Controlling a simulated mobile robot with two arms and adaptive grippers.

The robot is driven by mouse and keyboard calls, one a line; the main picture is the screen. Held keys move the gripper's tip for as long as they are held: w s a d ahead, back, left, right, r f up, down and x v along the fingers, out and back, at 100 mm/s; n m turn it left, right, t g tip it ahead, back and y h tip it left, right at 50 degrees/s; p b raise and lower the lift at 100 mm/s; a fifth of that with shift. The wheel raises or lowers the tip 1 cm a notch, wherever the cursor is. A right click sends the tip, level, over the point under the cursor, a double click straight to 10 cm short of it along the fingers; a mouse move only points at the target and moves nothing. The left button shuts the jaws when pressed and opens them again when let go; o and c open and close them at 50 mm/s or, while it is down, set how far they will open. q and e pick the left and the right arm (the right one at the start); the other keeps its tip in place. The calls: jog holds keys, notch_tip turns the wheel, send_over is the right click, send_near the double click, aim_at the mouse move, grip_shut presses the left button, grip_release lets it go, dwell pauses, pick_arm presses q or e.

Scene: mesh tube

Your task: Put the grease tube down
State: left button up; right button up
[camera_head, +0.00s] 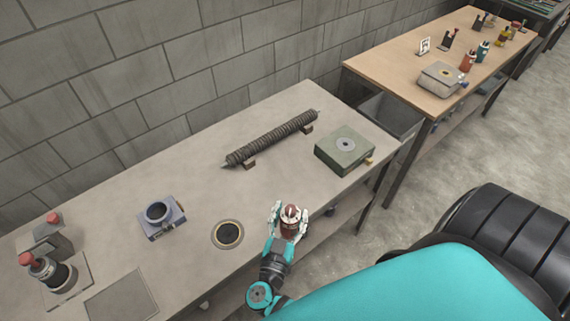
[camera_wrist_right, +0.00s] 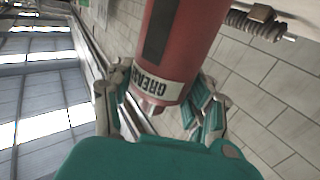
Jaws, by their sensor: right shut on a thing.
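The red grease tube (camera_head: 290,213) is between the fingers of my right gripper (camera_head: 288,222) near the front edge of the grey workbench. In the right wrist view the tube (camera_wrist_right: 182,50) shows as a red cylinder with a dark stripe and a pale band reading GREASE. The right gripper (camera_wrist_right: 165,105) is shut on it, with fingers on both sides. Whether the tube touches the bench is hidden from me. My left gripper is not in view.
The grey bench (camera_head: 190,195) holds a round dark-centred ring (camera_head: 228,234), a blue-grey block with a round opening (camera_head: 161,217), a long coiled rod (camera_head: 272,138) and a green box (camera_head: 344,149). Red-topped devices (camera_head: 50,273) stand at left. A wooden table (camera_head: 400,65) stands behind right.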

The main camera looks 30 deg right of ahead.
jog(key=shift+a+f+g, duration=0.1)
jog(key=shift+a+g, duration=0.15)
jog(key=shift+g, duration=0.05)
jog(key=w+d+f+b, duration=0.1)
jog(key=w+d+b, duration=0.1)
jog(key=w+b, duration=0.2)
jog(key=w+d+f+b, duration=0.2)
jog(key=w+d+b, duration=0.1)
jog(key=w+b, duration=0.1)
jog(key=w+d+f+b, duration=0.2)
jog(key=w+d+b, duration=0.1)
jog(key=w+b, duration=0.1)
jog(key=shift+w+f+b, duration=0.25)
jog(key=shift+w+b, duration=0.15)
jog(key=shift+w, duration=0.5)
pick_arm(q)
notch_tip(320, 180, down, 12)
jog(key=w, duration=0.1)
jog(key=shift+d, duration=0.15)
pick_arm(e)
jog(key=shift+r, duration=0.2)
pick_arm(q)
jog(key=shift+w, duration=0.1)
pick_arm(e)
jog(key=shift+f, duration=0.1)
jog(key=o, duration=1.4)
jog(key=shift+f, duration=0.1)
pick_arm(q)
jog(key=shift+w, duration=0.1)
